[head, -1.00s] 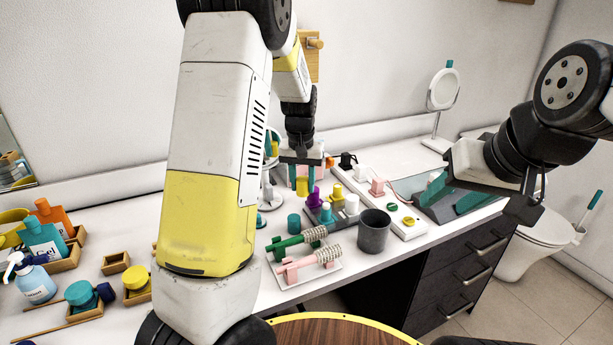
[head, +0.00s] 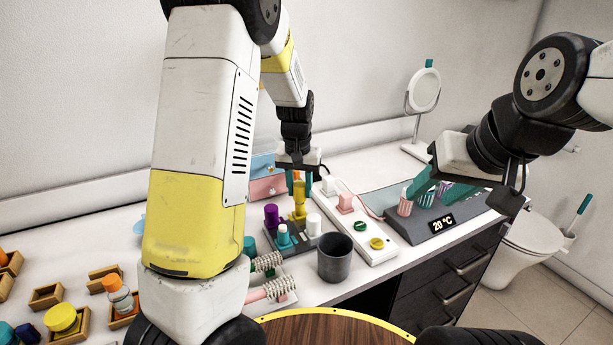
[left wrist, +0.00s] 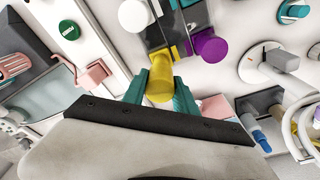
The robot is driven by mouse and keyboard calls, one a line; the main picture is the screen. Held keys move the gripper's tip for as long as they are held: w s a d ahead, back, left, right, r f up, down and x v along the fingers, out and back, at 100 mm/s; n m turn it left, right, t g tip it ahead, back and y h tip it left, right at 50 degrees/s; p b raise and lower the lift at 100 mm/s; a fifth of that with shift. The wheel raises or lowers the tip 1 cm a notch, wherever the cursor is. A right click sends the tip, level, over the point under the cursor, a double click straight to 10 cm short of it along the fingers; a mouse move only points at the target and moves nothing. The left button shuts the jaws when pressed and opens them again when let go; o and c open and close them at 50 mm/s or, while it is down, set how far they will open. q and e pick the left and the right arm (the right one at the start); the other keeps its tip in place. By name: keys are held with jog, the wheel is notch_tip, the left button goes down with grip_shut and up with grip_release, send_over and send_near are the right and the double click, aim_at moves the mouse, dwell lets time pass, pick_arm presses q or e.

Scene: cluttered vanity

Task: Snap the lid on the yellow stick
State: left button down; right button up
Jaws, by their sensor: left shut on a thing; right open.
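The yellow stick (head: 299,214) stands upright in a grey holder (head: 303,240). My left gripper (head: 299,188) is shut on the yellow lid (head: 300,193), right above the stick; I cannot tell whether the lid is seated or only touching. In the left wrist view, the teal fingers (left wrist: 160,88) grip the yellow lid (left wrist: 160,86) from both sides, and the holder (left wrist: 160,35) lies beyond it.
A purple-capped stick (head: 271,215), a teal one (head: 283,235) and a white one (head: 314,222) crowd the holder. A dark cup (head: 335,258) stands in front. A white power strip (head: 362,228) and the heating unit (head: 439,224) with curlers lie to the right.

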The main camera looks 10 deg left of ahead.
aim_at(300, 202)
pick_arm(q)
jog(key=shift+f, duration=2.3)
jog(key=shift+f, duration=0.15)
dwell(0.3)
jog(key=c, duration=0.9)
grip_release()
jog(key=shift+o, duration=0.4)
jog(key=o, duration=0.4)
jog(key=shift+r, duration=3.5)
